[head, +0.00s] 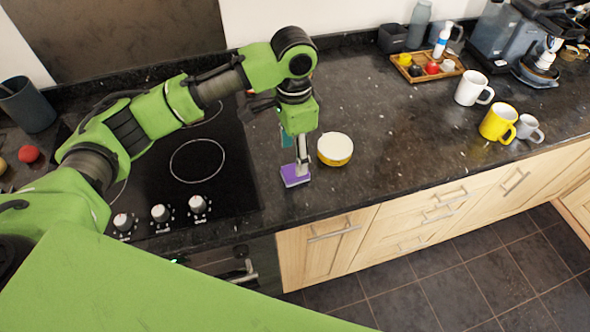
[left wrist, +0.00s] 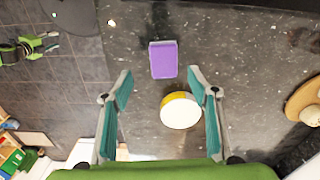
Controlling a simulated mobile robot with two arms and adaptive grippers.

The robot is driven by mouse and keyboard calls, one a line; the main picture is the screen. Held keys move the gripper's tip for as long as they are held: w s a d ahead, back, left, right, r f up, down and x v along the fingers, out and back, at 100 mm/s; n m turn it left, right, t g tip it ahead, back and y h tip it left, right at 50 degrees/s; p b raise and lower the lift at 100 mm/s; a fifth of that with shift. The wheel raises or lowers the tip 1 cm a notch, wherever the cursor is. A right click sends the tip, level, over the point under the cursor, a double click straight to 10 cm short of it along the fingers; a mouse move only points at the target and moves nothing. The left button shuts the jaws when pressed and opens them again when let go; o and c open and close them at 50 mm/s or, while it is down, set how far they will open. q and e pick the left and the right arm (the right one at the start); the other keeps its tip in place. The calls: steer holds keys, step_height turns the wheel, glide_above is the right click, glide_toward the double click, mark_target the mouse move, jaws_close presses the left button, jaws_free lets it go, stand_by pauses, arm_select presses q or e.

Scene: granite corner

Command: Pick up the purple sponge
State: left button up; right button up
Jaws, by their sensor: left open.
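The purple sponge (head: 296,176) lies on the dark granite counter near its front edge, just right of the hob. In the left wrist view the sponge (left wrist: 163,60) shows whole, beyond the fingertips and between their lines. My left gripper (head: 298,150) reaches down over the sponge in the head view and hides part of it. In the left wrist view its fingers (left wrist: 168,82) are spread wide with nothing between the tips. Whether a finger touches the sponge I cannot tell.
The black hob (head: 190,165) is at left. A white mug (head: 471,89), a yellow mug (head: 497,122) and a wooden tray (head: 427,72) stand farther right. Counter between is clear.

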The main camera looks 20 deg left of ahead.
arm_select(q)
steer(key=f, duration=0.1)
steer(key=f+p, duration=0.1)
steer(key=f, duration=0.2)
steer(key=shift+w+f+p, duration=0.25)
steer(key=shift+w+p, duration=0.1)
steer(key=shift+p, duration=0.05)
steer(key=shift+w+f, duration=0.15)
steer(key=shift+f, duration=1.2)
steer(key=c, duration=0.9)
steer(key=shift+r, duration=0.1)
arm_select(e)
steer(key=shift+w+a+r, duration=0.1)
steer(key=shift+w+r, duration=0.45)
steer(key=shift+w, duration=0.25)
steer(key=shift+w+r, duration=0.55)
steer(key=shift+w, duration=0.25)
